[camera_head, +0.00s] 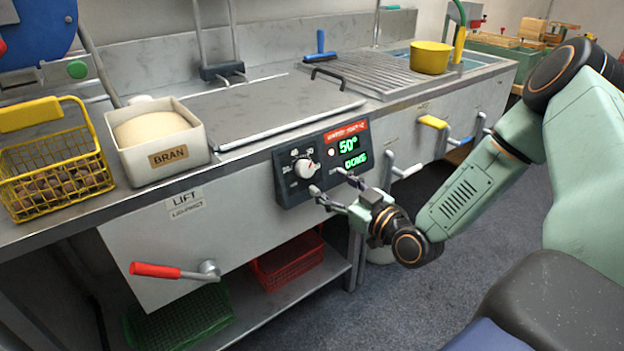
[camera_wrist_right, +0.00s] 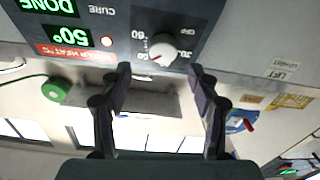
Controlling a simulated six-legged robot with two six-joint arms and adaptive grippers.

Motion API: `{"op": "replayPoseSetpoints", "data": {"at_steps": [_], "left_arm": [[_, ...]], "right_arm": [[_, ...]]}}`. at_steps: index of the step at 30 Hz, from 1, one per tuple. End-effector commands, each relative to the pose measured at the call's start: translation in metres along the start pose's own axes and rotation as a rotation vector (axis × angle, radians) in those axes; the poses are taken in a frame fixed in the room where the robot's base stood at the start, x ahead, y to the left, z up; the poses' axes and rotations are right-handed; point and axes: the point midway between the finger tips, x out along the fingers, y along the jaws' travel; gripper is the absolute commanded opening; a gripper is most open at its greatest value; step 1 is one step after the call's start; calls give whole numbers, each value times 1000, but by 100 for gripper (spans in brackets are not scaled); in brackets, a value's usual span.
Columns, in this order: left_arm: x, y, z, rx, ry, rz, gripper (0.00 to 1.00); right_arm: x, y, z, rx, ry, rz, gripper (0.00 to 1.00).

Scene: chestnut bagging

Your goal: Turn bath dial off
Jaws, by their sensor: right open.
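The bath dial (camera_head: 306,167) is a round white knob on a dark control panel (camera_head: 291,186) on the front of the steel bench. Its scale carries OFF and numbers, and the red pointer mark appears toward the numbers, not at OFF. The panel's green display reads 50° and DONE. My right gripper (camera_head: 327,181) is open just in front of the panel, a little below and right of the dial. In the right wrist view, which is upside down, the dial (camera_wrist_right: 163,50) lies between and beyond the open fingertips (camera_wrist_right: 160,70), apart from them. My left gripper is not in view.
A red-handled lift lever (camera_head: 155,270) sticks out below left of the panel. White (camera_head: 405,171) and yellow (camera_head: 433,122) handles stand to its right. A BRAN box (camera_head: 190,158) and yellow chestnut basket (camera_head: 60,203) sit on the counter.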

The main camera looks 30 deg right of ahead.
Motion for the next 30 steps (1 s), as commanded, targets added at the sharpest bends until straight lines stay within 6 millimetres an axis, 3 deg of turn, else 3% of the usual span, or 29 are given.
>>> {"op": "replayPoseSetpoints", "data": {"at_steps": [6,13,26,30], "left_arm": [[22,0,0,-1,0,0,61],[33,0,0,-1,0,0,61],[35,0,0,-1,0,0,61],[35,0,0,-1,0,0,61]], "right_arm": [[33,-2,2,-5,2,-5,61],[58,-3,2,-2,-1,-4,61],[66,-4,-1,2,-2,-2,61],[66,-4,0,2,-2,-2,50]]}}
